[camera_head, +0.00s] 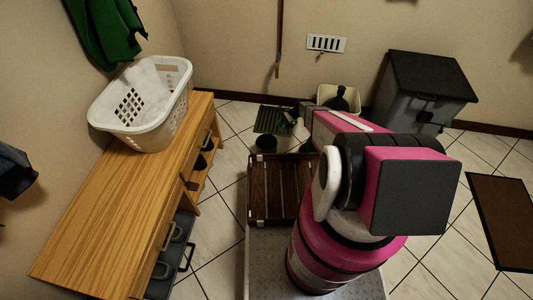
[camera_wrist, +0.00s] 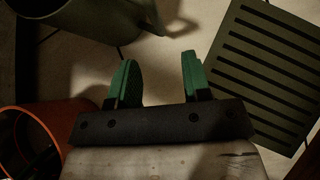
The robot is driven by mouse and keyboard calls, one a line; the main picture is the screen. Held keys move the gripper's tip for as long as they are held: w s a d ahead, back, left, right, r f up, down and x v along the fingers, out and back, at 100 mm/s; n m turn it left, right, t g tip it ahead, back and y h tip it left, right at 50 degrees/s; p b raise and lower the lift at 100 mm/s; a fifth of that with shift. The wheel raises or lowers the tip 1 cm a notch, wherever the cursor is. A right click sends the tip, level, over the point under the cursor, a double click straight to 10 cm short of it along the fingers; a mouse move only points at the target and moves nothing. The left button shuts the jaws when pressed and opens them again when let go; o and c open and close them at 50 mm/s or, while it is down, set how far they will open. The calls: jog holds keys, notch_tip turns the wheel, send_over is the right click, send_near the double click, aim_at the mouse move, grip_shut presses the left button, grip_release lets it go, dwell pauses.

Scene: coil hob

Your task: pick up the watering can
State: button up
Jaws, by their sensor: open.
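In the wrist view, a dark green rounded vessel (camera_wrist: 75,22), which looks like the watering can, fills the top left corner. A narrow curved part (camera_wrist: 152,16) at its right looks like a spout or handle. Most of it is cut off by the frame. My gripper (camera_wrist: 157,60) is open, with its two green fingers apart and only floor between them. The fingers are below and to the right of the can, not around it. In the head view, a small dark round vessel (camera_head: 265,144) stands near my arm's end; I cannot tell whether it is the can.
An orange pot (camera_wrist: 28,128) stands left of my gripper in the wrist view. A dark green slatted mat (camera_wrist: 262,75) lies to the right. A brown slatted rack (camera_head: 270,188), a wooden bench (camera_head: 115,220) with a white basket (camera_head: 155,128), and a grey bin (camera_head: 410,105) stand around.

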aim_at(266, 143)
jog(key=x, duration=1)
jog(key=shift+s+a+f, duration=0.1)
jog(key=shift+s, duration=0.05)
grip_shut()
